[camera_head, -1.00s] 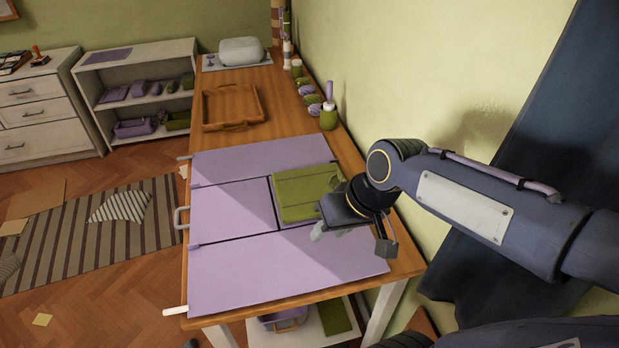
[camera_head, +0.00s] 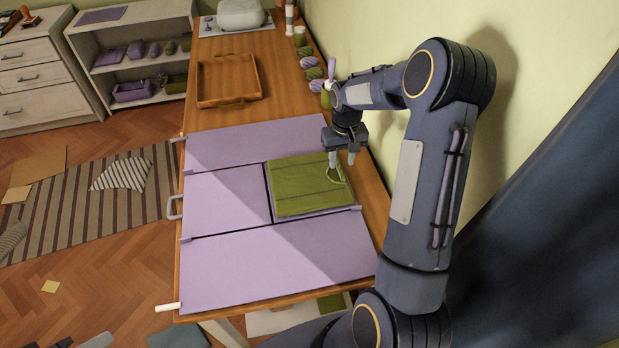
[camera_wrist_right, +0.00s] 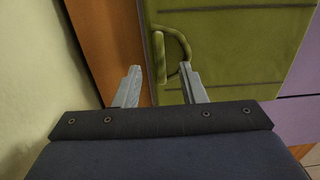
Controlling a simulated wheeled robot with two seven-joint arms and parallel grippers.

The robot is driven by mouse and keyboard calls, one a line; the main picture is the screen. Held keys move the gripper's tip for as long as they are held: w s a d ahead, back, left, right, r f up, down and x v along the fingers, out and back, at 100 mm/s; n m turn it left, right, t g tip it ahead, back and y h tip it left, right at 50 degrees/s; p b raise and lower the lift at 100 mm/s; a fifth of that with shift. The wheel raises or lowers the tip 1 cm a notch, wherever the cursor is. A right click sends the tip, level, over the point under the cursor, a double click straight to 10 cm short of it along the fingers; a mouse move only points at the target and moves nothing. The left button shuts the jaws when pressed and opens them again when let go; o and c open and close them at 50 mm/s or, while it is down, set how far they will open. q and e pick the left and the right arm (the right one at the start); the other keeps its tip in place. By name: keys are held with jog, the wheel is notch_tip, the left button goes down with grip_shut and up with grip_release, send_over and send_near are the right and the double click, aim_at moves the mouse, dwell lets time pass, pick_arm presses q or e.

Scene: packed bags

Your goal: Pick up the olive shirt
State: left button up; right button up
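The olive shirt (camera_head: 300,187) lies folded flat in the middle right section of the lilac folding board (camera_head: 228,200). It also shows in the right wrist view (camera_wrist_right: 225,55). A thin olive loop (camera_wrist_right: 184,42) stands out at the shirt's edge near my fingertips. My right gripper (camera_head: 343,163) points down at the shirt's right edge; in the wrist view its two fingers (camera_wrist_right: 160,72) are apart with nothing clamped between them. Whether the fingertips touch the cloth, I cannot tell. My left gripper is not in view.
A wooden tray (camera_head: 228,103) sits behind the board on the wooden table (camera_head: 290,80). Small olive and lilac items (camera_head: 308,62) line the wall side, close to my right arm. The wall is just right of the table.

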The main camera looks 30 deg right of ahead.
aim_at(341, 169)
notch_tip(341, 169, down, 3)
jog(key=shift+f, duration=0.15)
jog(key=shift+c, duration=0.3)
grip_shut()
